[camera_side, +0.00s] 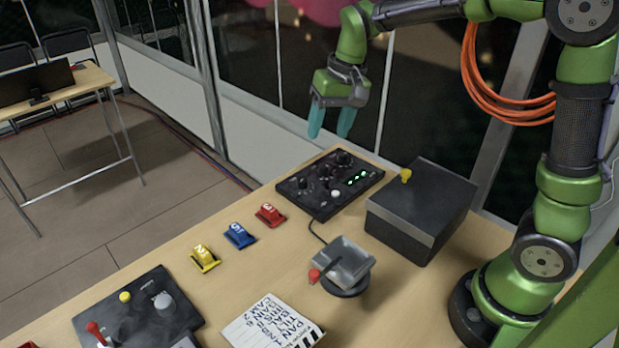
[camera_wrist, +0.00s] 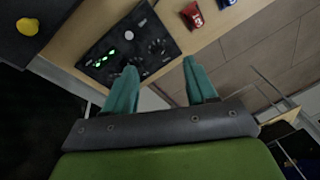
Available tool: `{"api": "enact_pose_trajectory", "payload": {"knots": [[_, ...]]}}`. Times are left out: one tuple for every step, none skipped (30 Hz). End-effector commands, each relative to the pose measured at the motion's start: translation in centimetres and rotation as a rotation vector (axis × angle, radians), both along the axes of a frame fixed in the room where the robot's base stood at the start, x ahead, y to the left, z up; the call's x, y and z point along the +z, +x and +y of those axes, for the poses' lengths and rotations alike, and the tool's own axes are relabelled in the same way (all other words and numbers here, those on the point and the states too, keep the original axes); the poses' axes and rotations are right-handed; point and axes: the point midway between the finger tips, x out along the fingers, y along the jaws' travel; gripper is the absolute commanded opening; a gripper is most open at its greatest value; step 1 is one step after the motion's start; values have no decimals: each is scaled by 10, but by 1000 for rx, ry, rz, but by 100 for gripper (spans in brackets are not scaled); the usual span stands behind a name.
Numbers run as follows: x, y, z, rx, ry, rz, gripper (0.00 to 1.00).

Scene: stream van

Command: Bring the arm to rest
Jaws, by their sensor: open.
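My gripper (camera_side: 331,120) is open and empty, held up in the air above the far edge of the table. Its teal fingers point down and stand apart in the side view. In the wrist view my gripper (camera_wrist: 162,80) shows both fingers apart with nothing between them. My green arm stands at the right of the table and reaches back and left. The wooden table (camera_side: 140,255) lies below and in front of the gripper.
A black control panel (camera_side: 330,183) with knobs and green lights lies nearest below the gripper. A dark box (camera_side: 420,210) has a yellow knob. Red (camera_side: 270,215), blue (camera_side: 239,236) and yellow (camera_side: 205,259) numbered pieces, a grey tray (camera_side: 348,263), a joystick panel (camera_side: 140,310) and a clapperboard (camera_side: 270,325) occupy the table.

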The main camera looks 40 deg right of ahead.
Motion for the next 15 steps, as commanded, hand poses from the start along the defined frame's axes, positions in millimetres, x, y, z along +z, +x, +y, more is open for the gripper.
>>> {"api": "enact_pose_trajectory", "payload": {"knots": [[9,-21,3,9,16,-44,56],[12,-32,5,14,22,-67,56],[16,-47,8,22,31,-99,56],[18,-58,10,27,36,-122,56],[20,-69,11,31,41,-145,56],[21,-84,13,36,44,-177,56],[22,-94,15,40,48,-201,56],[22,-105,17,44,49,-224,56],[23,-118,18,48,51,-255,56],[22,-127,20,49,51,-277,56],[22,-136,20,52,50,-298,56],[21,-146,21,52,51,-322,56],[21,-152,22,54,50,-340,56],[21,-158,22,54,48,-357,56],[21,-165,23,55,48,-375,56]]}}
